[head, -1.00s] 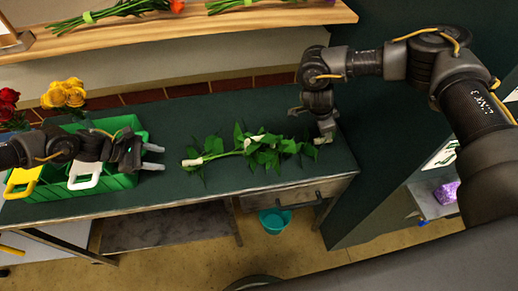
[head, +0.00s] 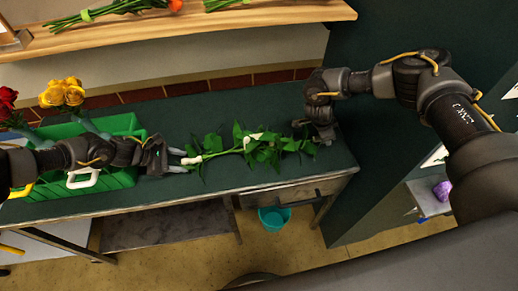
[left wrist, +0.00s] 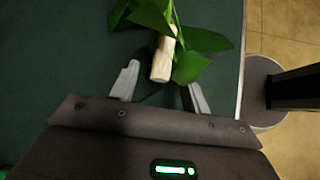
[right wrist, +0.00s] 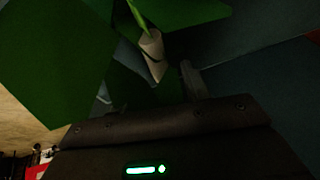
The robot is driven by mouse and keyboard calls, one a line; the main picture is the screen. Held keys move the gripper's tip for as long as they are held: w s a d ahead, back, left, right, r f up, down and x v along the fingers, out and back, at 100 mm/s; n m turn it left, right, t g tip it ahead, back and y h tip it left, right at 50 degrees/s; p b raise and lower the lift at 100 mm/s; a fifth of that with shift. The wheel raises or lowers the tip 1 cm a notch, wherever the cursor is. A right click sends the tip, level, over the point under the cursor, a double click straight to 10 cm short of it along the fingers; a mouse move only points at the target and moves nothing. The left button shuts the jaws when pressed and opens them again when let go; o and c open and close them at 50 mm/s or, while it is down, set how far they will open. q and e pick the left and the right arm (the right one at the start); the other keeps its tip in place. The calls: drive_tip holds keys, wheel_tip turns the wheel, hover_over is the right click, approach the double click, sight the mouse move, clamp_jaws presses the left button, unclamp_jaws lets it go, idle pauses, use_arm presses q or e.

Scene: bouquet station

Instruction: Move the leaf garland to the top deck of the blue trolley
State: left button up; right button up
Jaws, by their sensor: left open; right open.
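The leaf garland (head: 262,153), green leaves on a stem with pale ends, lies along the dark green bench top. My left gripper (head: 184,161) is open at its left end. In the left wrist view the pale end (left wrist: 162,60) of the garland lies between the spread fingers (left wrist: 162,88). My right gripper (head: 312,138) is at the garland's right end, its fingers partly hidden among leaves. In the right wrist view the other pale end (right wrist: 152,55) shows just ahead of the open right fingers (right wrist: 148,88). I cannot make out the blue trolley in any view.
A green crate (head: 122,178) with white and yellow handles stands at the bench's left, beside yellow roses (head: 63,93). A wooden shelf (head: 200,22) with flowers runs above the back. A teal bucket (head: 274,219) is on the floor. A dark green panel stands to the right.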

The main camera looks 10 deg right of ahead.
use_arm(q)
drive_tip(key=shift+x, duration=0.9)
use_arm(e)
drive_tip(key=shift+x, duration=0.9)
use_arm(q)
drive_tip(key=shift+r, duration=0.1)
clamp_jaws()
use_arm(e)
clamp_jaws()
